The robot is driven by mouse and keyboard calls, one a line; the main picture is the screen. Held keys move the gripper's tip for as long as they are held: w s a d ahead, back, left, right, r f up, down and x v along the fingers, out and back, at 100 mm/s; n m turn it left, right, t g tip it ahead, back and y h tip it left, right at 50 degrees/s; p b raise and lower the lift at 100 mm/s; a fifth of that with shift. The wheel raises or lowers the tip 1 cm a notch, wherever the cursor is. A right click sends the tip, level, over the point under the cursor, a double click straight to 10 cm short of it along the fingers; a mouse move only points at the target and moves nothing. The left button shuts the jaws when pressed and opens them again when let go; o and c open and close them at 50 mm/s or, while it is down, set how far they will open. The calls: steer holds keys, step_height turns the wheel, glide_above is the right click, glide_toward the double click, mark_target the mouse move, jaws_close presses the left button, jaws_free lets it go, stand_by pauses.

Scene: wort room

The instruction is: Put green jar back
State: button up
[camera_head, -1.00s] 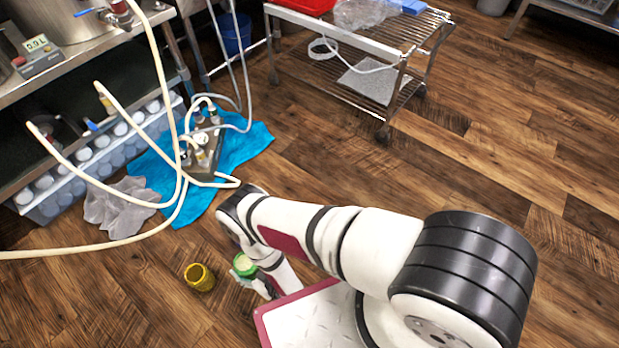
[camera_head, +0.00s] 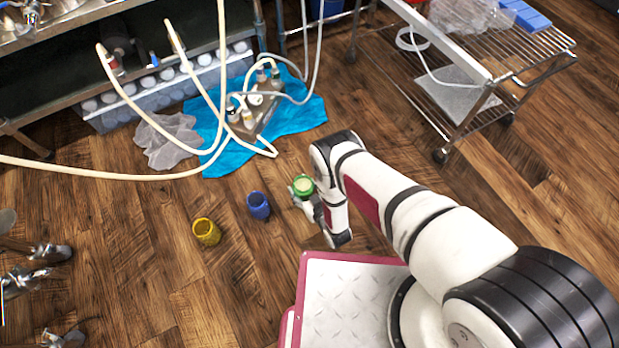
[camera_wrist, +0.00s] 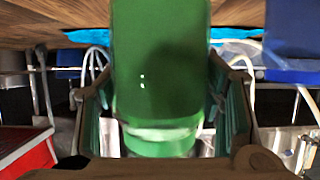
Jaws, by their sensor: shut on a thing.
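The green jar (camera_head: 303,186) is held in my gripper (camera_head: 308,200) low over the wooden floor, with its open top and pale inside showing in the head view. I cannot tell whether its base touches the floor. In the wrist view the green jar (camera_wrist: 160,70) fills the middle, between the two fingers of my gripper (camera_wrist: 165,115), which are shut on it. A blue jar (camera_head: 259,206) stands on the floor to its left, and a blue shape at the right edge of the wrist view looks like it (camera_wrist: 290,40). A yellow jar (camera_head: 206,232) stands farther left.
A blue cloth (camera_head: 225,115) with a bottle rack (camera_head: 255,115) lies behind the jars, beside a grey cloth (camera_head: 168,140). Pale hoses (camera_head: 150,178) loop across. A wire cart (camera_head: 480,60) stands at back right. Metal fittings (camera_head: 40,260) lie at left. Floor nearer the jars is clear.

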steer(key=w, duration=0.2)
steer(key=w+b, duration=0.1)
steer(key=w, duration=0.1)
steer(key=w+d+f+b, duration=0.1)
steer(key=w, duration=0.1)
steer(key=shift+w, duration=0.2)
steer(key=shift+f+b, duration=1.3)
steer(key=shift+f, duration=0.35)
steer(key=shift+f, duration=0.1)
steer(key=o, duration=1.4)
steer(key=shift+o, duration=0.2)
steer(key=shift+s+d+r, duration=0.1)
steer(key=shift+s+r, duration=0.05)
steer(key=shift+r, duration=0.05)
steer(key=p+v, duration=0.4)
steer(key=v, duration=0.7)
steer(key=shift+s+p, duration=0.25)
steer(key=shift+p, duration=0.1)
steer(key=shift+d+r, duration=0.1)
steer(key=shift+d, duration=0.05)
